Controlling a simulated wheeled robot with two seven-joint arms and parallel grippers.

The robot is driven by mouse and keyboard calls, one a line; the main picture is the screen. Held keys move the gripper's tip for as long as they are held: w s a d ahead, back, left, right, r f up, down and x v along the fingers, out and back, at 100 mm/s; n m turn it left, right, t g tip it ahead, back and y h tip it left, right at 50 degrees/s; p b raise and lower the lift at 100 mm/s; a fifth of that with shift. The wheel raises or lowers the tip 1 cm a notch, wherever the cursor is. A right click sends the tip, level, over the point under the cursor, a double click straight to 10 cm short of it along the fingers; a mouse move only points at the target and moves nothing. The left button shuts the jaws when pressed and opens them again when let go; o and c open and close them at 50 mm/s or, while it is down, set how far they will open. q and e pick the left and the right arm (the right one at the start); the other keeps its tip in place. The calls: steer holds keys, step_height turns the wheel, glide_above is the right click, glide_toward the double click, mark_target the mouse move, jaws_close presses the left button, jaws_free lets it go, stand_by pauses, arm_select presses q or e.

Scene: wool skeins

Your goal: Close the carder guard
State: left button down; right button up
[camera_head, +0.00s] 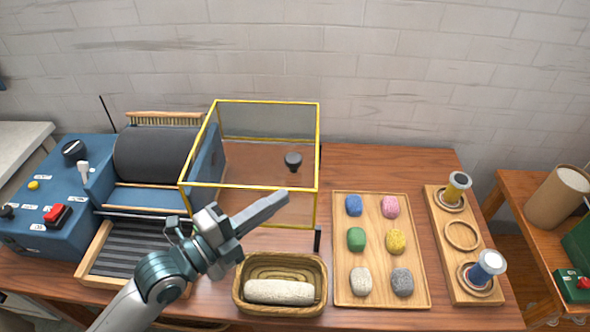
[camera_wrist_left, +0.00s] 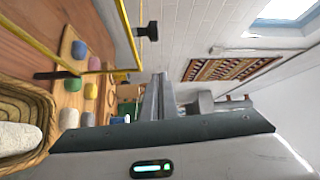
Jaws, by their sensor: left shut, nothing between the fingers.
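The carder (camera_head: 60,200) is a blue machine at the left with a dark drum (camera_head: 155,155), which is uncovered. Its guard (camera_head: 250,187), a clear box with a yellow frame, stands open to the right of the drum. A black knob (camera_head: 293,160) is on the guard. My left gripper (camera_head: 281,199) is shut and empty, in front of the guard's near side in the head view; I cannot tell whether it touches. In the left wrist view the shut fingers (camera_wrist_left: 158,85) point toward the room, with the yellow frame (camera_wrist_left: 127,35) and knob (camera_wrist_left: 148,31) beyond. My right gripper is not in view.
A basket (camera_head: 322,290) with a pale wool roll (camera_head: 280,292) sits below my left gripper. A wooden tray (camera_head: 378,295) with several wool skeins and a rack (camera_head: 445,235) with two spools stand to the right. Bare table lies behind the tray.

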mark_target(295, 183)
arm_select(q)
steer(key=shift+w, duration=0.1)
steer(key=p+x, duration=0.4)
steer(key=x, duration=0.6)
steer(key=shift+r, duration=0.2)
steer(key=shift+w+a+f+p, duration=0.1)
steer(key=shift+a+f+p, duration=0.1)
steer(key=shift+a+p, duration=0.15)
steer(key=shift+w+a+f+p, duration=0.15)
steer(key=shift+w+a, duration=0.2)
steer(key=shift+a, duration=0.35)
steer(key=shift+w+a+f+p, duration=0.15)
steer(key=shift+w+a, duration=0.15)
steer(key=shift+a, duration=0.4)
steer(key=shift+a, duration=0.1)
